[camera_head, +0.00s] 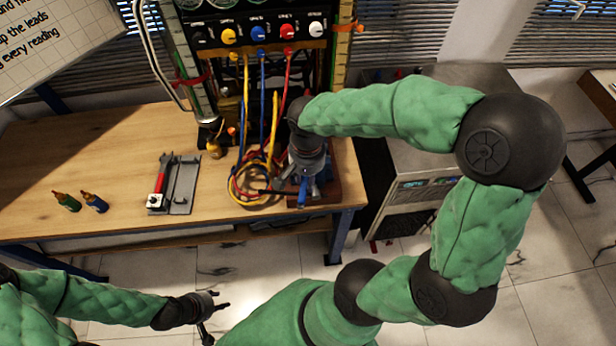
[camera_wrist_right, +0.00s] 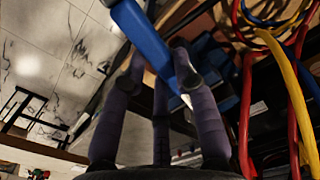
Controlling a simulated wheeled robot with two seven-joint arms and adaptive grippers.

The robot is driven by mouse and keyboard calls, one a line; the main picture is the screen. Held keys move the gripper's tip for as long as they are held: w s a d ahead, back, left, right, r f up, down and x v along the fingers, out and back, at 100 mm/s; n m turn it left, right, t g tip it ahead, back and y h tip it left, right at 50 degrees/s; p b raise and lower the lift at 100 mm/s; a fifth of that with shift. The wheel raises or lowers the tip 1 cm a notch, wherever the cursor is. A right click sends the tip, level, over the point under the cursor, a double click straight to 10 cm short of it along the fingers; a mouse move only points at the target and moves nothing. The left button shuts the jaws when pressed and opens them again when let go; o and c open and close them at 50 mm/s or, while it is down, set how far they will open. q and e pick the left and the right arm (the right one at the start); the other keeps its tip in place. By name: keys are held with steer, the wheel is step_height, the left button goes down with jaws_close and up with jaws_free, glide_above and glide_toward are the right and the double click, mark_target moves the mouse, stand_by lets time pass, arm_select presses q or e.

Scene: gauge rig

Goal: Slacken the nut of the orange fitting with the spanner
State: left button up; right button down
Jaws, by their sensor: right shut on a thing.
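My right gripper (camera_head: 304,166) reaches down over the right end of the bench. In the right wrist view its fingers (camera_wrist_right: 160,72) are closed around a long blue bar (camera_wrist_right: 140,28) with a pale tip. The blue bar also shows below the gripper in the head view (camera_head: 303,192). Whether this bar is the spanner is not clear. A small brass part (camera_head: 213,149) with orange near it stands at the foot of the rig, perhaps the fitting; its nut is too small to make out. My left gripper (camera_head: 215,304) is open and empty, in front of the bench.
A grey tray (camera_head: 184,190) holds a red-handled tool (camera_head: 160,180). Coiled red, blue and yellow leads (camera_head: 250,180) lie beside the right gripper. The bench (camera_head: 110,150) has bare wood at left.

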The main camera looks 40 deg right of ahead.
steer(key=shift+w+a+m, duration=0.5)
steer(key=shift+w+m, duration=0.1)
steer(key=shift+m, duration=0.1)
stand_by(0.4)
steer(key=shift+s+a, duration=0.1)
steer(key=shift+a, duration=0.05)
steer(key=shift+s+a, duration=0.7)
steer(key=shift+a, duration=0.25)
steer(key=shift+s+a, duration=0.7)
steer(key=shift+a, duration=0.25)
steer(key=shift+r, duration=0.1)
steer(key=shift+r+p, duration=1.8)
steer(key=shift+r, duration=0.4)
steer(key=shift+f, duration=0.1)
